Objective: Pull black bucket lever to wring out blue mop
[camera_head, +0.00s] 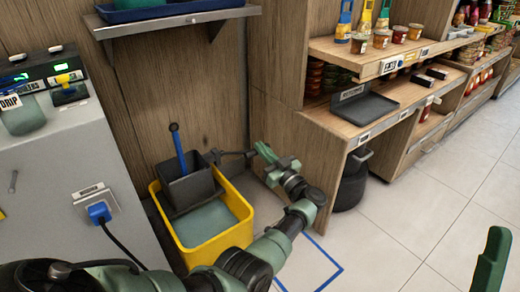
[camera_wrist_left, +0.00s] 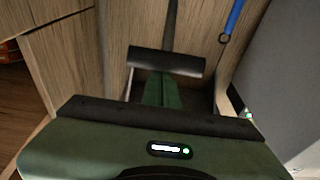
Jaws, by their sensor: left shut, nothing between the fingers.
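The yellow mop bucket (camera_head: 243,232) stands on the floor against the wood panel, with a black wringer (camera_head: 188,187) at its back. The blue mop (camera_head: 178,152) stands upright in the wringer; its lower part is hidden, and its shaft also shows in the left wrist view (camera_wrist_left: 233,18). The black lever (camera_head: 234,154) sticks out right from the wringer. In the left wrist view, its dark crossbar (camera_wrist_left: 166,63) lies across my left gripper's (camera_head: 264,152) fingertips. The fingers are shut and empty; I cannot tell whether they touch the bar. Part of my right gripper (camera_head: 492,262) shows at the right edge.
A grey machine (camera_head: 50,170) with a blue plug (camera_head: 99,212) and cable stands left of the bucket. A wooden shelf unit (camera_head: 320,125) stands close right of my left gripper, with a black bin (camera_head: 352,182) beneath. A wall shelf (camera_head: 175,18) hangs above. The tiled floor at right is clear.

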